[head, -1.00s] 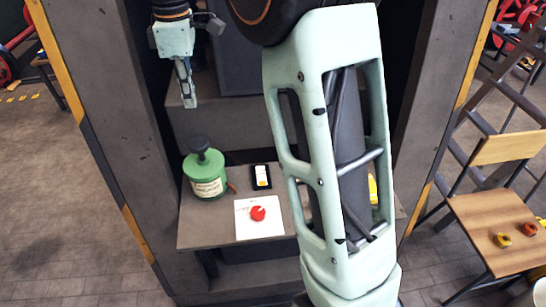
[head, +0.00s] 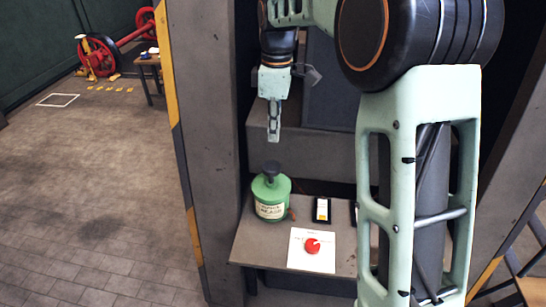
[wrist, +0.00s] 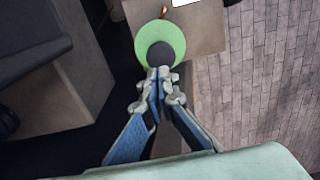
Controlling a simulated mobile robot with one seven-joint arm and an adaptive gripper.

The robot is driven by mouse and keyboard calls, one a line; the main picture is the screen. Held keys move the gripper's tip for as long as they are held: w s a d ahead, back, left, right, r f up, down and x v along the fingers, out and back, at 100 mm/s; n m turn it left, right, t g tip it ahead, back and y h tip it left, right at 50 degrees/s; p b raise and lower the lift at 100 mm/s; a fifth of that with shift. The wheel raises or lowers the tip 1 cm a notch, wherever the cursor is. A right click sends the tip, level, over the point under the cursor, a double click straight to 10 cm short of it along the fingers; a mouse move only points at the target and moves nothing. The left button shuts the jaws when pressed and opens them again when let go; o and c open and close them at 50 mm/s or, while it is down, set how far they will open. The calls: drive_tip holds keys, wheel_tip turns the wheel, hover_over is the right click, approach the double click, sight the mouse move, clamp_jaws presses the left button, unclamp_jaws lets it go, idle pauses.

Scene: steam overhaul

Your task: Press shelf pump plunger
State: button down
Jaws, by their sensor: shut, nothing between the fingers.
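The shelf pump is a green canister (head: 270,206) with a lettered label and a dark plunger knob (head: 271,168) on top. It stands upright at the left of the shelf. My gripper (head: 273,138) is shut and empty, pointing down above the knob with a visible gap in the head view. In the wrist view, the fingertips (wrist: 159,72) overlap the lower edge of the round dark knob (wrist: 161,54), with the green canister top (wrist: 146,38) around it. The wrist view alone does not show the height between them.
The shelf (head: 262,246) also holds a white card (head: 298,262) with a red knob (head: 312,246) and a small black device (head: 322,209) with a pale face. A grey ledge (head: 320,150) rises behind. Dark uprights (head: 205,150) flank the shelf. My arm hides the shelf's right part.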

sight(273, 166)
wheel_tip(273, 166, down, 8)
drive_tip(key=shift+a+f, duration=0.15)
idle(0.4)
wheel_tip(273, 166, down, 4)
drive_tip(key=shift+r+b, duration=0.1)
drive_tip(key=shift+b, duration=0.8)
drive_tip(key=shift+s+r, duration=0.1)
wheel_tip(273, 166, up, 14)
drive_tip(key=p, duration=0.3)
drive_tip(key=shift+d, duration=0.2)
idle(1.1)
